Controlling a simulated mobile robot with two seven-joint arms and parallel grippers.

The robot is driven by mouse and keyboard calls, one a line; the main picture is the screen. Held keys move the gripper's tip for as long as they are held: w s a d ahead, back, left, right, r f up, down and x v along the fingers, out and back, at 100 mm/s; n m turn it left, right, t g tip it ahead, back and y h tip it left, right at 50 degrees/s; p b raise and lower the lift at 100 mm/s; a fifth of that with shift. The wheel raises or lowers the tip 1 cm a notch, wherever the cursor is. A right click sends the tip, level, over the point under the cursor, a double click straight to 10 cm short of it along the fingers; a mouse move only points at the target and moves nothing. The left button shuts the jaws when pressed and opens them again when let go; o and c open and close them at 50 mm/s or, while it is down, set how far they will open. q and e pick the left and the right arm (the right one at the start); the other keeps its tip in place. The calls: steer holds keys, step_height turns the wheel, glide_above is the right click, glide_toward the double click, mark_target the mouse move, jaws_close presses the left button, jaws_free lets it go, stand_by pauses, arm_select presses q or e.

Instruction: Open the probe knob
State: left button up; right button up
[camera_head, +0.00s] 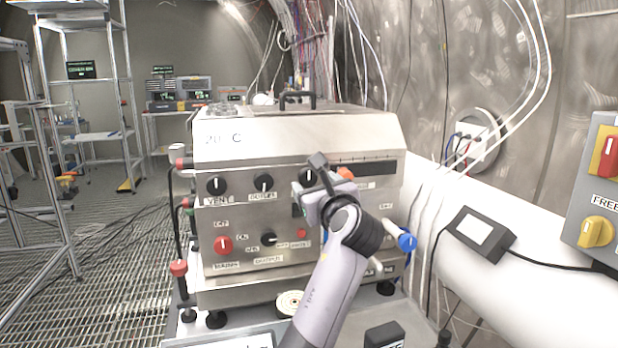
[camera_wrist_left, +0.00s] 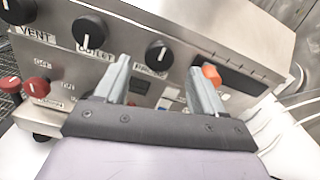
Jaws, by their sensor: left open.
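The machine's steel front panel carries a row of black knobs with white pointer marks. The third knob, with a label under it that I read only in part and take for the probe knob, shows in the head view (camera_head: 308,175), partly hidden by my gripper, and in the left wrist view (camera_wrist_left: 158,54). Its pointer stands roughly upright. My left gripper (camera_head: 308,187) is in front of the panel. In the left wrist view its two fingers (camera_wrist_left: 160,72) are spread and empty, with the knob beyond and between them. Contact with the knob cannot be told. My right gripper is out of view.
The vent knob (camera_head: 217,185) and outlet knob (camera_head: 263,183) sit left of it. A red knob (camera_head: 223,245) is lower left, an orange part (camera_wrist_left: 211,74) to the right. A blue-ended handle (camera_head: 407,242) projects at the panel's right. A white pipe (camera_head: 520,255) runs right.

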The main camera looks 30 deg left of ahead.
mark_target(309, 178)
arm_select(q)
steer(key=shift+x, duration=2.35)
steer(key=c, duration=1.1)
